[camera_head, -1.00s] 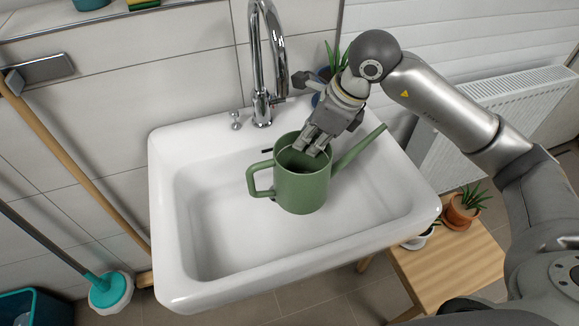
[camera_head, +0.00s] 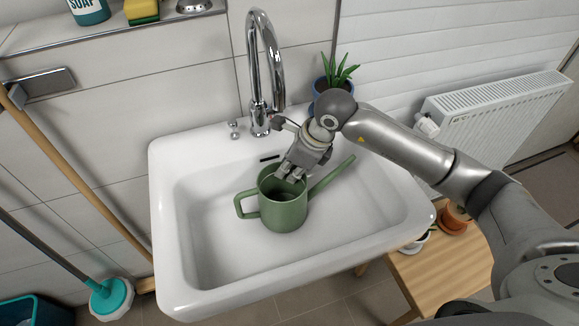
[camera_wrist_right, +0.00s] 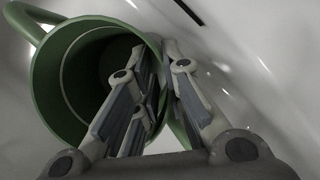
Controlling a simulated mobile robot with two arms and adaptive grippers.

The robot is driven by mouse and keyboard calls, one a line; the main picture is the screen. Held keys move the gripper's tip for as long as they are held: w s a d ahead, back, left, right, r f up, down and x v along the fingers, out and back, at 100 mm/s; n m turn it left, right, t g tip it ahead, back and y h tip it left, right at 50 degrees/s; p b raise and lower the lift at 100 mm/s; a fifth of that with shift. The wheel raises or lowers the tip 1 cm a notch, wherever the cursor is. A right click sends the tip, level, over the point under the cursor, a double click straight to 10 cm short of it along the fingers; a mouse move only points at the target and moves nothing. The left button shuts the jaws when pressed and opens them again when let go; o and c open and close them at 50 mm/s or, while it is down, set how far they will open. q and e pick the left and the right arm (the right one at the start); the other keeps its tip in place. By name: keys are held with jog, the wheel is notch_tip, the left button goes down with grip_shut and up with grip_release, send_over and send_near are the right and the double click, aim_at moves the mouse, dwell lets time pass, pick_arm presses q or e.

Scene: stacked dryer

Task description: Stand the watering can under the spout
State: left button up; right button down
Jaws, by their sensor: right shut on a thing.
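The green watering can (camera_head: 284,214) is upright in the white sink (camera_head: 190,297), its handle to the left and its long spout to the right. I cannot tell whether its base touches the basin floor. My right gripper (camera_head: 289,176) is shut on the can's rim on the right side. In the right wrist view, the can (camera_wrist_right: 47,92) shows its open mouth, with one finger of the gripper (camera_wrist_right: 160,52) inside and the other outside the wall. The chrome tap spout (camera_head: 264,50) arches behind the can. My left gripper is not in view.
A potted plant (camera_head: 336,74) stands behind my right wrist. A radiator (camera_head: 480,125) and a wooden stool (camera_head: 445,275) with pots are on the right. A wooden pole (camera_head: 85,175) leans at the left. The basin's left part is clear.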

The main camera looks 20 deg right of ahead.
jog(key=shift+f, duration=0.15)
jog(key=c, duration=1.5)
grip_release()
jog(key=v, duration=1.2)
jog(key=shift+b, duration=0.4)
